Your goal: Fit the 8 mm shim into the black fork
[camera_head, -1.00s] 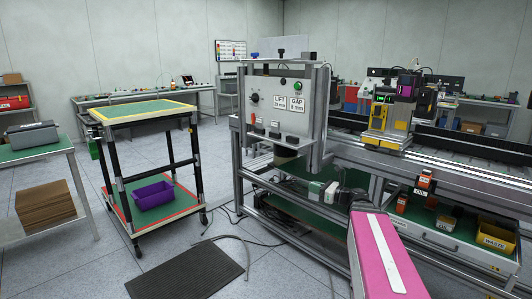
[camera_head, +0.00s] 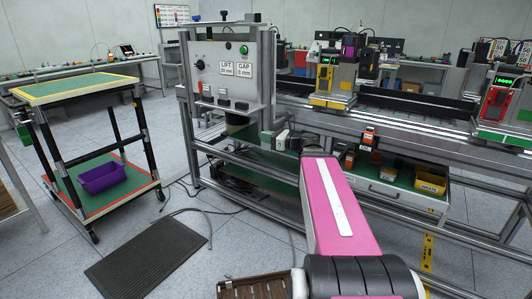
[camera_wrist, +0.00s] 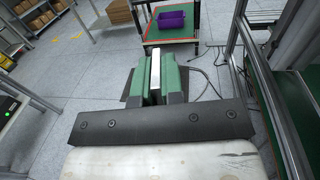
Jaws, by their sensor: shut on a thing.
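My gripper (camera_wrist: 154,72) shows in the wrist view with two green fingers. It is shut on a thin pale plate, which I take to be the shim (camera_wrist: 155,58), standing on edge between them. The gripper and the shim are out of sight in the head view. In the head view a grey panel (camera_head: 215,65) on the profile frame carries the labels LIFT 25 mm and GAP 8 mm, a black knob and a green button. Small dark blocks (camera_head: 223,102) sit along its lower edge. I cannot tell which part is the black fork.
A green-topped cart (camera_head: 62,88) with a purple bin (camera_head: 102,177) stands left of the frame. A black mat (camera_head: 148,256) and cables lie on the floor. Yellow (camera_head: 333,85) and red (camera_head: 495,105) stations stand along the rail. A brown slatted object (camera_head: 255,290) is at the bottom.

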